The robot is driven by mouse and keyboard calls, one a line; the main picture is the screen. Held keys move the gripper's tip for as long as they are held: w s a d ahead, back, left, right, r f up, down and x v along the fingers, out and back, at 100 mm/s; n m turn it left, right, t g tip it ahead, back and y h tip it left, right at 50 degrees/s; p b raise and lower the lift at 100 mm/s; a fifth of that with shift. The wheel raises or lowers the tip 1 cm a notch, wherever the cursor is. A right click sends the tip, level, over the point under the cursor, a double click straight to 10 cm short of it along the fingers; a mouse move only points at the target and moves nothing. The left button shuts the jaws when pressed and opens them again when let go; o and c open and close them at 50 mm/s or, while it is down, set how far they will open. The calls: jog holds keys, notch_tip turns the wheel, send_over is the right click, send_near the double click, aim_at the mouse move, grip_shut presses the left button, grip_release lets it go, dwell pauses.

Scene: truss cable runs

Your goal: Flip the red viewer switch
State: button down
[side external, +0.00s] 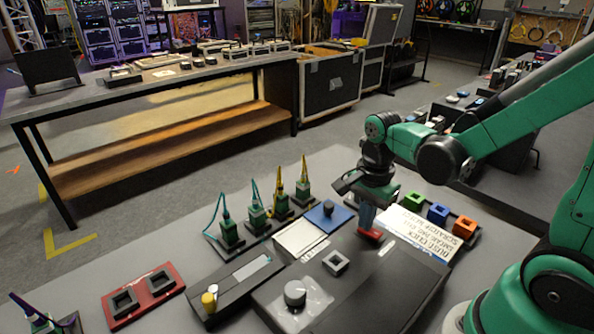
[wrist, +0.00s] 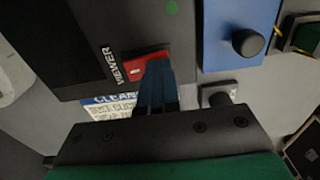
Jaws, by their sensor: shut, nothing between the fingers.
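The red viewer switch (side external: 371,236) is set near the back edge of a dark console box (side external: 415,275). In the wrist view the red switch (wrist: 135,70) lies beside the white word VIEWER, and my fingers hide part of it. My gripper (side external: 366,221) points down right at the switch from above. In the wrist view my gripper (wrist: 157,68) has its blue fingers together and empty, with the tips over the switch's edge. I cannot tell whether they touch it or which way the switch is tilted.
A blue plate with a black knob (side external: 328,207) stands just left of my gripper. A white printed sign (side external: 420,232) and green, blue and orange blocks (side external: 438,213) lie to the right. A round knob (side external: 295,293) and a grey square frame (side external: 336,262) sit on the console's front left.

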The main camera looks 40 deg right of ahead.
aim_at(361, 231)
jog(key=shift+r, duration=3.5)
jog(key=n, duration=0.1)
jog(key=a+n+t, duration=0.1)
jog(key=n, duration=0.1)
jog(key=shift+r+n, duration=0.15)
jog(key=shift+n, duration=0.15)
jog(key=a+n+t, duration=0.1)
jog(key=n+t, duration=0.1)
jog(key=n, duration=0.2)
jog(key=a+n+t, duration=0.1)
jog(key=n+t, duration=0.1)
jog(key=n, duration=0.3)
jog(key=w+a+r+n+t, duration=0.1)
jog(key=n+t, duration=0.1)
jog(key=n, duration=0.3)
jog(key=shift+a+r, duration=0.1)
jog(key=shift+a, duration=0.15)
